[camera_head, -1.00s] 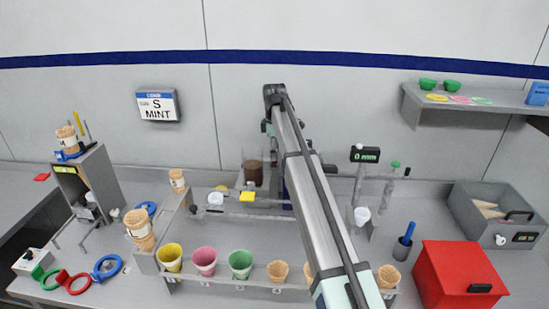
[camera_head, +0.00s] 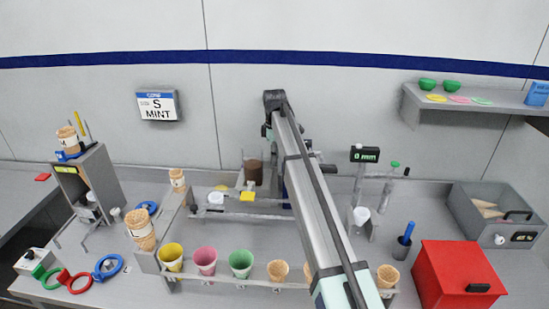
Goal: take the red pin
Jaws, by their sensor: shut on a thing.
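I cannot make out a red pin in this view. My own arm crosses the middle of the picture from the bottom centre up to its elbow near the wall sign's height, and it covers part of the bench behind it. My gripper is hidden behind the arm, so neither its fingers nor anything in them shows. The red things I can see are a ring (camera_head: 79,284) at the lower left, a small flat piece (camera_head: 42,177) at the far left and a large box (camera_head: 459,273) at the lower right.
A front rack holds a yellow cup (camera_head: 171,257), a pink cup (camera_head: 205,261), a green cup (camera_head: 241,264) and several cones (camera_head: 278,271). A grey bin (camera_head: 470,213) stands at the right, below a wall shelf (camera_head: 470,105). A grey dispenser (camera_head: 88,180) stands at the left.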

